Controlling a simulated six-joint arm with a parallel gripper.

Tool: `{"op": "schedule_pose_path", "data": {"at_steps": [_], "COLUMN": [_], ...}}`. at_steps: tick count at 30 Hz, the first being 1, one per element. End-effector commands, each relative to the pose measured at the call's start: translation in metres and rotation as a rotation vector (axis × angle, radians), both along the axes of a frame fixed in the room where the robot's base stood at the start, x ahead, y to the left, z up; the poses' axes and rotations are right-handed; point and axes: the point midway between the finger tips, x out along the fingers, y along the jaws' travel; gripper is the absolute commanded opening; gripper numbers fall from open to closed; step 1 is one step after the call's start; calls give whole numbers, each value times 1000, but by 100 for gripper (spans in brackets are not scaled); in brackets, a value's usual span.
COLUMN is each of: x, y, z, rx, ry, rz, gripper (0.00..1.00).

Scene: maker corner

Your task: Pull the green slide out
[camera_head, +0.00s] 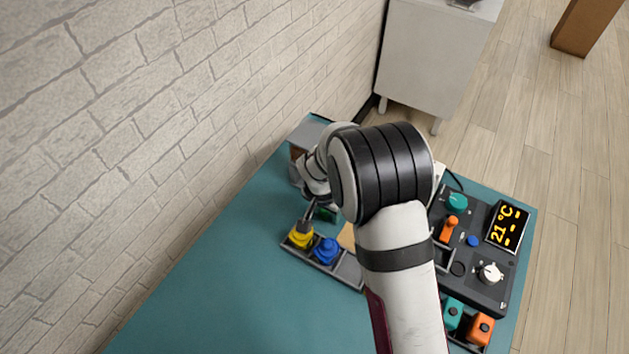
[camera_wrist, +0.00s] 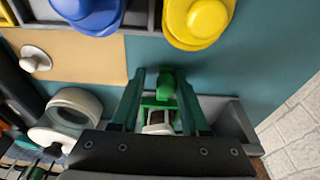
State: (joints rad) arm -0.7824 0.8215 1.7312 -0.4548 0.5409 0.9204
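The green slide (camera_wrist: 166,90) shows in the wrist view as a bright green piece with a small upright grip, at the front of a grey housing (camera_wrist: 236,118). In the head view only a small dark green part (camera_head: 327,213) shows, beside my wrist. My gripper (camera_wrist: 161,76) is open, with one finger on each side of the green grip. A gap seems to show on both sides, and I cannot tell whether either finger touches it. In the head view my arm hides most of the gripper and much of the housing (camera_head: 308,133).
A tray holds a yellow knobbed piece (camera_head: 301,236) and a blue one (camera_head: 327,250), close to my gripper. A control panel (camera_head: 478,252) with a lit display (camera_head: 507,226) stands at right. The brick wall (camera_head: 200,130) borders the teal table (camera_head: 205,300), clear at front left.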

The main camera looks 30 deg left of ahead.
Motion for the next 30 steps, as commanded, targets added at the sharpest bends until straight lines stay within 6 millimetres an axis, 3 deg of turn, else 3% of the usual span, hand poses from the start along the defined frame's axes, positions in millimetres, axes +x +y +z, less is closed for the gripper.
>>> {"op": "schedule_pose_path", "data": {"at_steps": [9,30], "x": [0,0], "y": [-8,-1], "z": [0,1], "rx": [0,1], "ry": [0,0], "rz": [0,0], "gripper": [45,45]}}
